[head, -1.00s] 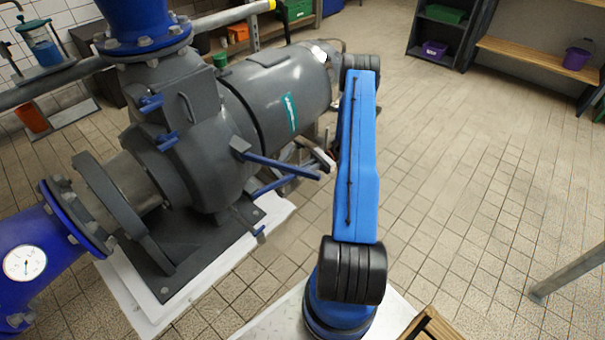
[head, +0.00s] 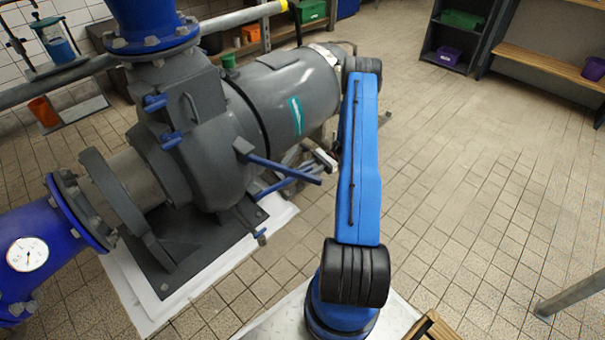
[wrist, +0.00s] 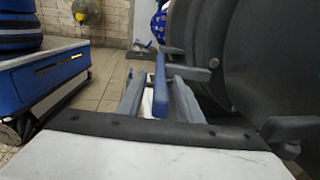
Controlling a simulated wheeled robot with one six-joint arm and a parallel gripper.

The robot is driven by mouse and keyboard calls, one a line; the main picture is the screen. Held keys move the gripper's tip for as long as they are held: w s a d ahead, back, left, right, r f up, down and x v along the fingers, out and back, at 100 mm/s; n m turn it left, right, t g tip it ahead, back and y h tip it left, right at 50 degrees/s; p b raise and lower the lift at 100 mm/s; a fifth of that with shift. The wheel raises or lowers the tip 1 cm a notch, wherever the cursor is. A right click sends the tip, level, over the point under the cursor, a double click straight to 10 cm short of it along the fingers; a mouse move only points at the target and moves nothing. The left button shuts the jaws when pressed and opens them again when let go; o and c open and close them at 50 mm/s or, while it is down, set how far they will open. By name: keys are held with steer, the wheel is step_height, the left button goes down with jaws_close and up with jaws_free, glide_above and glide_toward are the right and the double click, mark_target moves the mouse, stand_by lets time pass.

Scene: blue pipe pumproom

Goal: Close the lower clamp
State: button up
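Two long blue levers stick out from the grey pump's side in the head view: an upper one (head: 288,170) and a lower one (head: 273,188). Two short blue clamps sit on the pump's hatch, an upper one (head: 155,102) and a lower one (head: 170,140). I cannot tell which of these low parts is the lower clamp. My gripper (wrist: 157,80) has its grey fingers apart, with a blue lever (wrist: 160,88) showing between them in the wrist view. Contact cannot be made out. In the head view my arm partly hides the gripper, beside the levers.
The grey pump (head: 200,160) stands close on the left, on a white plinth (head: 215,268). A blue pipe with a gauge (head: 27,254) is at lower left.

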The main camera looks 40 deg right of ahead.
steer(key=d, duration=1.7)
steer(key=shift+s+d, duration=0.2)
steer(key=shift+s, duration=0.15)
